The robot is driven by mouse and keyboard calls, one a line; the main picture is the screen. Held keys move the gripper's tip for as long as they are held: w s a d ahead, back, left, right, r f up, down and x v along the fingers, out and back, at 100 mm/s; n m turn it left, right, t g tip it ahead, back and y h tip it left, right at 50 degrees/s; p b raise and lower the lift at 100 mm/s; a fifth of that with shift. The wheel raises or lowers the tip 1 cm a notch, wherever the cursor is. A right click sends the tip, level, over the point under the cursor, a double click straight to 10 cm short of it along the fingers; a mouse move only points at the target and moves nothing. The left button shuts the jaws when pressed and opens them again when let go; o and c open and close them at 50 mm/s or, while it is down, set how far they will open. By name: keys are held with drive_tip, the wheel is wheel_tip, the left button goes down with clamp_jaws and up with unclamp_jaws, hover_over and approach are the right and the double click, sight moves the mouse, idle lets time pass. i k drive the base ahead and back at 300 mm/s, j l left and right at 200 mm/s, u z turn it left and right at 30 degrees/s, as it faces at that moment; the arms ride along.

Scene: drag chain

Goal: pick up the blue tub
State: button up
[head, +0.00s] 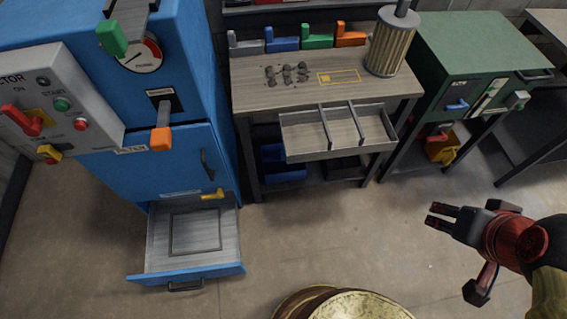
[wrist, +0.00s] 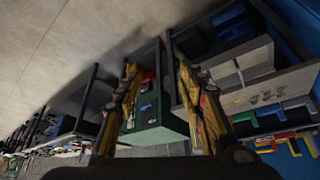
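A blue tub (head: 284,168) sits on the lower shelf under the wooden workbench, at its left end, partly shaded and partly hidden by the bench frame. In the wrist view, which is turned upside down, the blue tub (wrist: 232,22) shows near the top right. My gripper (head: 436,216) is in the open floor area to the right of the bench, well apart from the tub. Its two fingers are spread with nothing between them, as the wrist view also shows (wrist: 160,95).
The wooden workbench (head: 262,97) has an open divided drawer (head: 300,137) jutting out above the shelf. A blue cabinet (head: 165,185) with a pulled-out bottom drawer (head: 160,265) stands left. A green cabinet table (head: 470,55) stands right. The floor before the bench (head: 330,230) is clear.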

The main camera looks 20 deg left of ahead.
sight(275, 169)
drive_tip(key=k+u, duration=0.2)
drive_tip(key=u, duration=1.45)
drive_tip(key=i+j, duration=0.05)
